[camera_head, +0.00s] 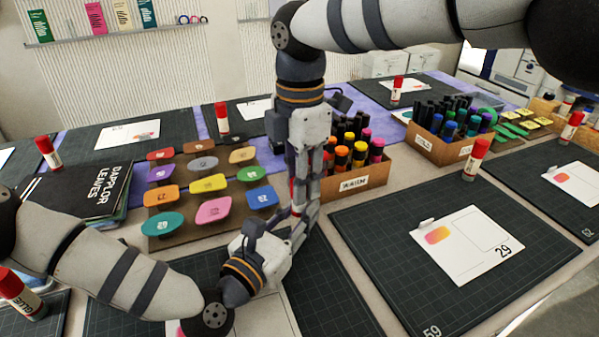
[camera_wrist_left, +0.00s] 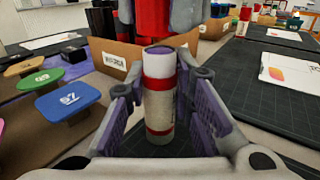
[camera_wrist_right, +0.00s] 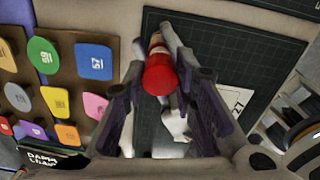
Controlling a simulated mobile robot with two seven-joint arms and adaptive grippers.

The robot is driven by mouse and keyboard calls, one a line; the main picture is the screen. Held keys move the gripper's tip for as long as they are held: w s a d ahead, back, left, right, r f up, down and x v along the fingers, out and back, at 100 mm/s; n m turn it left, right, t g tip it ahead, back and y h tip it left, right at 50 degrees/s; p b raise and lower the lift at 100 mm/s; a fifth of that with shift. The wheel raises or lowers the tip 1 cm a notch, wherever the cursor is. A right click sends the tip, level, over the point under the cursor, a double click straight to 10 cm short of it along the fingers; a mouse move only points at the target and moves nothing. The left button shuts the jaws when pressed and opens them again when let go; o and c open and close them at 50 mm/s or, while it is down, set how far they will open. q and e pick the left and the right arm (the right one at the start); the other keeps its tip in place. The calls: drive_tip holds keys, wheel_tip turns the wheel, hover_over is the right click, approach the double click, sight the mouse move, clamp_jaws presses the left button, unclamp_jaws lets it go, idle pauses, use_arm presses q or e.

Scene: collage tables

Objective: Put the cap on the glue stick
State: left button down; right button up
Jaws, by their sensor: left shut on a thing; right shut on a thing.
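The glue stick (camera_wrist_left: 160,95) stands upright in the left wrist view, with a white body, red bands and an uncapped purple-grey top. My left gripper (camera_head: 303,212) is shut around its body, low over the dark mat. The red cap (camera_wrist_right: 160,76) is between the fingers of my right gripper (camera_head: 298,195), which points down from above. The cap also shows in the left wrist view (camera_wrist_left: 152,20), above the stick's top and apparently a little beyond it. The head view mostly hides both behind the grippers, and I cannot tell the exact gap.
A warm marker box (camera_head: 362,183) stands just right of my grippers, with a cool marker box (camera_head: 440,145) beyond it. A board of coloured pads (camera_head: 160,240) lies to the left. A cutting mat with a white card (camera_head: 470,243) is at right. Other capped glue sticks (camera_head: 477,160) stand around.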

sight(299, 219)
idle(0.4)
drive_tip(key=shift+f, duration=0.9)
drive_tip(key=shift+f, duration=0.2)
drive_tip(key=shift+f, duration=0.1)
drive_tip(key=shift+c, duration=0.2)
drive_tip(key=shift+f, duration=0.1)
drive_tip(key=shift+c, duration=0.5)
drive_tip(key=shift+f, duration=0.25)
drive_tip(key=shift+c, duration=0.2)
